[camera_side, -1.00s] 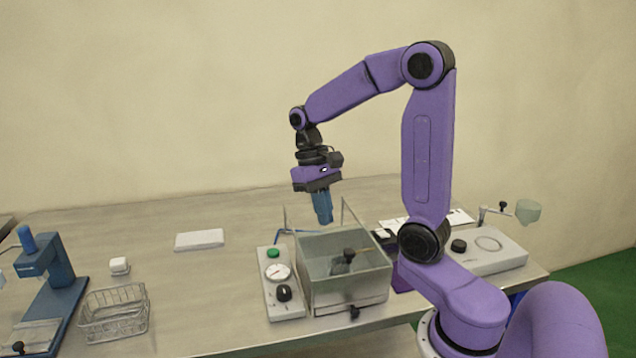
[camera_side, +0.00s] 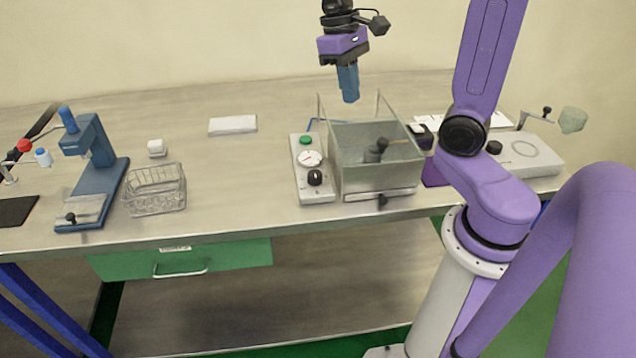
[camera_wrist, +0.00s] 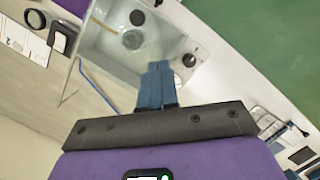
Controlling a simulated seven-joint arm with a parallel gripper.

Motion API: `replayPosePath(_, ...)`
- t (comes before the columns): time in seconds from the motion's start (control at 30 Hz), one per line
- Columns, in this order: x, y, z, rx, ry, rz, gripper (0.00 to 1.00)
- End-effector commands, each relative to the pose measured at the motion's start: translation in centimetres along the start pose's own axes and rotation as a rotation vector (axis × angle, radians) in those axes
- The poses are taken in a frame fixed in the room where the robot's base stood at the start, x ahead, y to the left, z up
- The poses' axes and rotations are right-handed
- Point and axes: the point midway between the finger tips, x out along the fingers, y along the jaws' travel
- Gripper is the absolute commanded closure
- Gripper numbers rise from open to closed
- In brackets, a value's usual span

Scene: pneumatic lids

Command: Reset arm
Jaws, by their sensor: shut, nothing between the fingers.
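My gripper (camera_side: 349,84) has blue fingers pressed together with nothing between them. It points down in the air above the back of a clear-walled box (camera_side: 362,178). Two thin upright rods rise at the back of the box, near the fingers. In the wrist view my gripper (camera_wrist: 158,68) shows its shut fingers in front of the box (camera_wrist: 100,58), whose inside holds dark round fittings. I cannot tell how far the fingertips are above the box.
A control panel (camera_side: 315,190) with a green button, gauge and black knob stands left of the box. A wire basket (camera_side: 156,190), a blue press (camera_side: 97,180) and a white slab (camera_side: 232,125) are farther left. A flat device (camera_side: 524,155) sits right. The bench between slab and panel is clear.

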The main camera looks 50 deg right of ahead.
Motion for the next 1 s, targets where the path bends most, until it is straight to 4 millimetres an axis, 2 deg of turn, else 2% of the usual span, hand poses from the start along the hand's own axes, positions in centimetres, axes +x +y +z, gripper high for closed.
replayPosePath(0.2, 2.4, -3.5, 2.4, -0.254, 0.058, 0.049, 1.00)
replayPosePath(0.5, 5.8, -7.0, 6.8, -0.599, 0.133, 0.094, 1.00)
replayPosePath(0.8, 9.1, -8.7, 11.8, -0.937, 0.201, 0.116, 1.00)
replayPosePath(1.0, 10.5, -9.0, 14.0, -1.072, 0.226, 0.119, 1.00)
